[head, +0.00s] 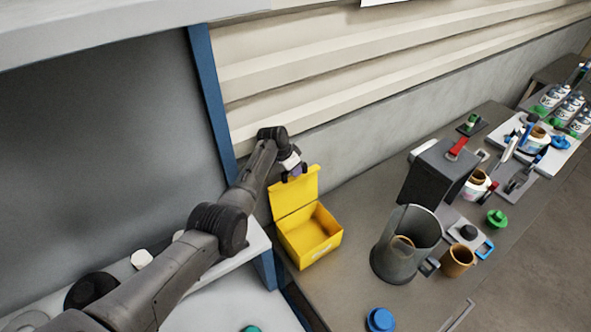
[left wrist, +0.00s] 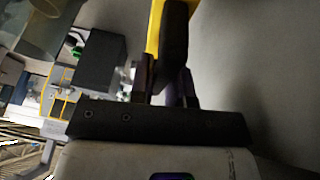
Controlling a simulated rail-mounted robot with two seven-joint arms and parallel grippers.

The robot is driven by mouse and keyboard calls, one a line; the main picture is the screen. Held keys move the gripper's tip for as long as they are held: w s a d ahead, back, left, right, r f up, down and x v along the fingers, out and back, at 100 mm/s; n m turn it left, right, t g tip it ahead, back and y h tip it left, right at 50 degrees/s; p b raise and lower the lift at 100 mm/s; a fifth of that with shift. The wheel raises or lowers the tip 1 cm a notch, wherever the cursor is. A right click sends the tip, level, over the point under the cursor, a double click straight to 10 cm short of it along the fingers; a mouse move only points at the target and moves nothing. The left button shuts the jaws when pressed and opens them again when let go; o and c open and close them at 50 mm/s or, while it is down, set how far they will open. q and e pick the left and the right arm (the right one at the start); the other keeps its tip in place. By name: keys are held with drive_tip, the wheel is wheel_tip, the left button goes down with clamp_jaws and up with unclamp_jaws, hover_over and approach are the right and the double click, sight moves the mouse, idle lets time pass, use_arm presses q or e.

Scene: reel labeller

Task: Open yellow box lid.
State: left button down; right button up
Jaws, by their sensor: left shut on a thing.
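The yellow box (head: 310,236) stands on the grey table at the foot of the wall. Its lid (head: 294,196) is up, standing raised at the back of the box, and the empty inside shows. My left gripper (head: 292,171) is at the top edge of the lid, shut on it. In the left wrist view the dark fingers (left wrist: 170,85) close on a yellow strip of the lid (left wrist: 154,28). My right gripper is not in view.
A blue lid (head: 380,319) lies in front. A blue post (head: 212,95) rises left of the box.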

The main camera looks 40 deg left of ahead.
use_arm(q)
drive_tip(key=c, duration=1.1)
unclamp_jaws()
drive_tip(key=shift+d, duration=0.1)
drive_tip(key=shift+v, duration=3.7)
